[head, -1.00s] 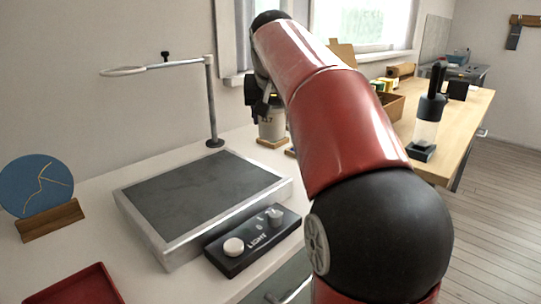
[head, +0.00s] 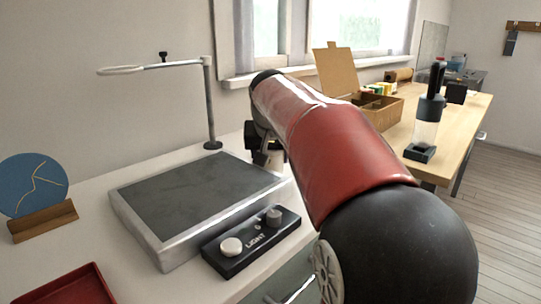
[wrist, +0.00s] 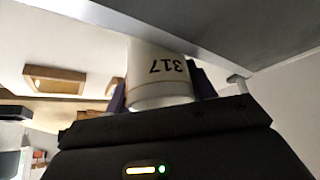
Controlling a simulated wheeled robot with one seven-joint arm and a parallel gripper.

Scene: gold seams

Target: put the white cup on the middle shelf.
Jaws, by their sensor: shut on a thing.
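The white cup (wrist: 158,62), marked 317, fills the space between the two dark fingers of my gripper (wrist: 160,88) in the wrist view. My gripper is shut on it. In the head view my gripper (head: 262,140) is at the far right corner of the grey panel, mostly hidden by my red arm. Only a small pale part of the cup (head: 268,158) shows below it there. I cannot tell whether the cup touches the surface under it. The middle shelf is not in view.
A grey light panel (head: 160,241) with a LIGHT control box (head: 252,242) lies left of my gripper. A lamp post (head: 209,105) with a ring arm stands behind it. A wooden square (wrist: 55,80) shows in the wrist view. A blue plate (head: 33,185) stands at left.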

